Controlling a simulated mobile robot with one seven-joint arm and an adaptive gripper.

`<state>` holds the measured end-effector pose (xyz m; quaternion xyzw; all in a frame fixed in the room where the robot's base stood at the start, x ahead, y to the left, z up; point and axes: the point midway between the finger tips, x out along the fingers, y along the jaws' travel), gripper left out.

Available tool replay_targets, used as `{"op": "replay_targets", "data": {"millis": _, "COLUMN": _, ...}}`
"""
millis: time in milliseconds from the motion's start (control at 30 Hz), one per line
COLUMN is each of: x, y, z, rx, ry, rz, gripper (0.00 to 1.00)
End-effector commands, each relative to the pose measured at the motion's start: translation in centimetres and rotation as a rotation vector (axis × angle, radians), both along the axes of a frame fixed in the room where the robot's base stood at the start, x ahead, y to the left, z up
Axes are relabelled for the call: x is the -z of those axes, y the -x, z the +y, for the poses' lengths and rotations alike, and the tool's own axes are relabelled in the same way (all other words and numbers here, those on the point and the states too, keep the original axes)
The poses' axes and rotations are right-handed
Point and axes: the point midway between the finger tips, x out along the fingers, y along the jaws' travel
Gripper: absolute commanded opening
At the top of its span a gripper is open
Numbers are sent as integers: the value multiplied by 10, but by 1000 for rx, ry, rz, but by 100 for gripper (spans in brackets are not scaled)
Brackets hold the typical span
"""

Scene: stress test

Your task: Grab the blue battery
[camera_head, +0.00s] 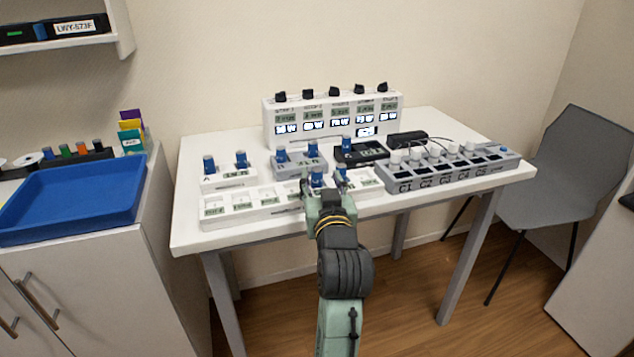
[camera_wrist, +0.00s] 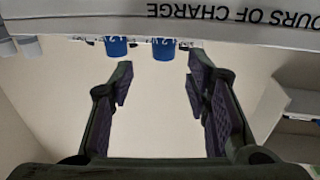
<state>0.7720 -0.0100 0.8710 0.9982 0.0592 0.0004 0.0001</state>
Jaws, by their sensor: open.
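Several blue batteries stand upright on the white table. Two are at the left (camera_head: 209,165) (camera_head: 241,160), others sit in the grey block and the black holder, and one blue battery (camera_head: 316,178) shows near my fingertips. My gripper (camera_head: 325,185) is open over the front edge of the white tray (camera_head: 215,209) and hides part of it. In the wrist view, which is upside down, my gripper (camera_wrist: 160,85) has its fingers apart with nothing gripped. One blue battery (camera_wrist: 163,48) appears in the gap beyond the fingertips, and another blue battery (camera_wrist: 116,47) is by the left fingertip.
A white panel with displays and knobs (camera_head: 332,117) stands at the back. A grey slotted block with cables (camera_head: 450,172) is at the right. A cabinet with a blue tray (camera_head: 75,200) is at the left, and a grey chair (camera_head: 570,165) at the right.

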Motion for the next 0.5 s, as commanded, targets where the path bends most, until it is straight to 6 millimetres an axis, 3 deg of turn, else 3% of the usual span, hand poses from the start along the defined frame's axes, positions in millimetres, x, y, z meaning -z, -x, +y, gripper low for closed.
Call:
{"op": "replay_targets", "data": {"millis": 300, "x": 4, "y": -39, "z": 9, "rx": -1, "ry": -1, "rz": 1, "gripper": 44}}
{"op": "replay_targets", "data": {"millis": 500, "x": 5, "y": -52, "z": 11, "rx": 0, "ry": 0, "rz": 0, "gripper": 44}}
